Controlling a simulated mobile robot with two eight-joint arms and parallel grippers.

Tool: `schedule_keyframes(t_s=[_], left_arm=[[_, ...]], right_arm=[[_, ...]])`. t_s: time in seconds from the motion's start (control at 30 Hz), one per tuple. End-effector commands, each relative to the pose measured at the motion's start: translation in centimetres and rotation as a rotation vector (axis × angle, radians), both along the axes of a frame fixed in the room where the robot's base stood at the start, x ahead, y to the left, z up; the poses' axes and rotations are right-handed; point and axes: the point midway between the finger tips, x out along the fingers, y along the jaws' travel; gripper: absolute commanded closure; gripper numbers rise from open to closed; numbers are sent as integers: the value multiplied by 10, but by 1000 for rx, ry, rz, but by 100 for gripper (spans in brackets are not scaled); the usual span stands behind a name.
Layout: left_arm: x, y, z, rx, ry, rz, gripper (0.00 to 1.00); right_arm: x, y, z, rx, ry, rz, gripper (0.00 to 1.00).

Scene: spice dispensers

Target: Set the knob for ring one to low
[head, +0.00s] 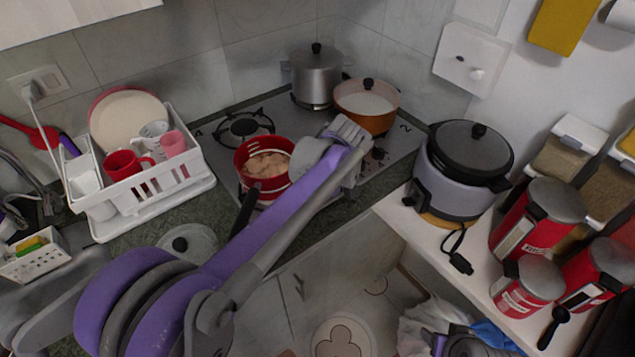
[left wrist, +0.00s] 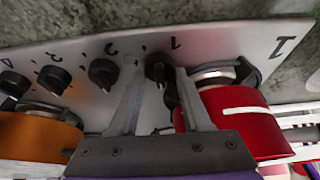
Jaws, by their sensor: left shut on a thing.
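The hob's control strip (left wrist: 215,55) runs across the left wrist view with a row of black knobs. The knob by the mark 1 (left wrist: 158,67) stands between the two fingers of my left gripper (left wrist: 157,72), which is shut on it. Its setting is too small to read. In the head view my left gripper (head: 346,134) is over the right side of the hob (head: 225,165), and the arm hides part of the knob row. Another knob (head: 378,153) shows right of the gripper. My right gripper is not visible.
A red pot (head: 262,165) with food stands on the front ring, close beside my fingers in the wrist view. An orange pot (head: 367,112) and steel pot (head: 316,75) stand behind. A dish rack (head: 150,205) is left, a cooker (head: 455,180) right.

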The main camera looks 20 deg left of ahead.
Motion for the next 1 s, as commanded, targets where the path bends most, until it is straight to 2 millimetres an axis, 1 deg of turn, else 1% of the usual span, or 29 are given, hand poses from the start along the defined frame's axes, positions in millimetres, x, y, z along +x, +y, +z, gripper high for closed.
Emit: schedule_keyframes(t_s=[0.03, 0.07, 0.1, 0.33, 0.47, 0.67, 1.0], left_arm=[[0, 0, 0, 0, 0, 0, 92], [0, 0, 0, 0, 0, 0, 98], [0, 0, 0, 0, 0, 0, 100], [0, 0, 0, 0, -1, -17, 100], [-1, 0, 0, -1, -1, -60, 100], [-1, 2, 0, 0, -1, -186, 100], [-2, 3, 0, 0, -1, -455, 100]], right_arm=[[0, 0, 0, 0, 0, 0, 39], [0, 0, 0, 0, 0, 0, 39], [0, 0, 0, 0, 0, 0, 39], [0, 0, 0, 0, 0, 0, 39], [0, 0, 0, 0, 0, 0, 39], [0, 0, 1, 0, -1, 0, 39], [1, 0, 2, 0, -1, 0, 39]])
